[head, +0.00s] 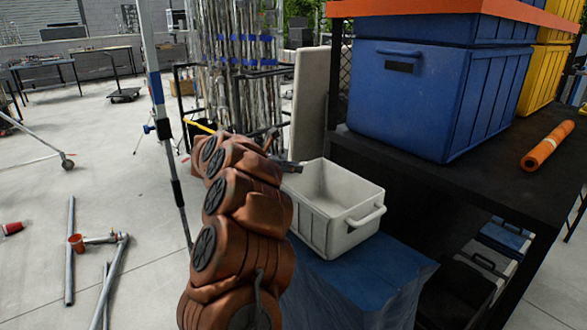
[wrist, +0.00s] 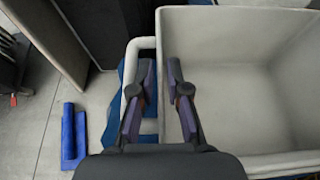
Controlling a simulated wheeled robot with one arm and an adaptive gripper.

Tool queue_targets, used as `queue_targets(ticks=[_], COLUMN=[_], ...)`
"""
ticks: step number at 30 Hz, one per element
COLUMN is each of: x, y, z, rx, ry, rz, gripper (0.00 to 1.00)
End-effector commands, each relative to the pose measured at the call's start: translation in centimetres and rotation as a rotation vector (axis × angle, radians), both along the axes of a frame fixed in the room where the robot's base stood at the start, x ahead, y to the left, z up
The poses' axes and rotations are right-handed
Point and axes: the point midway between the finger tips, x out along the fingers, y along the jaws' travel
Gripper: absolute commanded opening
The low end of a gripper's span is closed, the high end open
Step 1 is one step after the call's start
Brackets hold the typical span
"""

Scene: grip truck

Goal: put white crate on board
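The white crate (head: 340,225) is open-topped and empty. It stands upright on a blue-covered support (head: 360,285), with a handle at its near right end. My gripper (head: 292,167) is at the crate's far left rim, mostly hidden by my arm. In the wrist view, the fingers of my gripper (wrist: 161,72) are apart, on either side of the wall of the white crate (wrist: 240,20). One finger is inside the crate, the other outside near the white handle. Firm contact is not clear. A dark flat shelf board (head: 500,165) is to the right, higher than the support.
A blue crate (head: 430,105) takes up the shelf's left part, and an orange roll (head: 546,146) lies at its right. The shelf between them is clear. A pale panel (head: 308,105) stands behind the white crate. Metal tubes (head: 70,250) lie on the floor at left.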

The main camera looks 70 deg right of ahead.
Motion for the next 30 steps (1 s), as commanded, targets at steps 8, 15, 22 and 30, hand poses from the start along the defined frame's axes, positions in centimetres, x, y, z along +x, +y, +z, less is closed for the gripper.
queue_targets(ticks=[8, 15, 22, 30], x=[0.0, 0.0, 1.3, 3.2], y=[0.0, 0.0, 1.9, 5.2], z=[0.0, 0.3, 1.0, 2.6], rx=[0.001, 0.002, 0.001, 0.001], ry=[0.0, 0.001, -0.001, -0.002], rz=[0.0, -0.001, 0.004, 0.001], gripper=[0.31, 0.31, 0.31, 0.31])
